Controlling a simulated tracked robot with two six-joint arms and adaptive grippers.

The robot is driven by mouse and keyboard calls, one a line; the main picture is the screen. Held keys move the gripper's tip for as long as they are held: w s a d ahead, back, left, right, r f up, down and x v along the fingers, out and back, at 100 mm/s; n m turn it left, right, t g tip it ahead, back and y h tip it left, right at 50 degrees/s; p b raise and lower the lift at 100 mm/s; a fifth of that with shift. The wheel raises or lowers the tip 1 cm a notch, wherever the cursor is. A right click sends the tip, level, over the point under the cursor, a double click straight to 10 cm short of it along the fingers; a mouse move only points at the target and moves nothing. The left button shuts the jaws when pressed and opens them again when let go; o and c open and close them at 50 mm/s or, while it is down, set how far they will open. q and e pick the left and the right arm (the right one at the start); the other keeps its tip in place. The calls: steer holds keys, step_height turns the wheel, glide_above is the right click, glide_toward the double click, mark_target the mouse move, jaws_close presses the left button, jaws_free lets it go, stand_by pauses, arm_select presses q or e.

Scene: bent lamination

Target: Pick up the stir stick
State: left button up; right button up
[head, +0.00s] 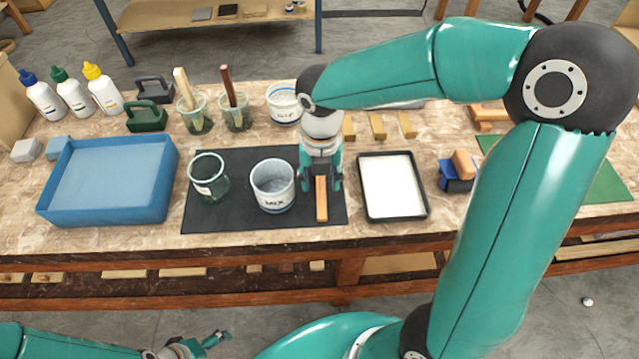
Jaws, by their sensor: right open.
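The stir stick (321,205), a flat light-brown wooden strip, lies on the right part of the black mat (235,218), pointing toward the table's front edge. My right gripper (321,186) is open, pointing down with one finger on each side of the stick's far part. The far end of the stick is hidden by the gripper, and I cannot tell whether the fingers touch it. My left gripper (205,343) is low at the bottom of the view, away from the table top; its opening is unclear.
A black-rimmed white tray (421,213) lies to the right. A blue tray (48,213) is at the left. Jars with tools (196,121) stand behind.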

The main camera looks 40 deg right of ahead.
mark_target(321, 193)
step_height(321, 193, down, 3)
steer(key=shift+f, duration=0.2)
steer(key=shift+c, duration=0.2)
jaws_close()
steer(key=shift+r, duration=0.2)
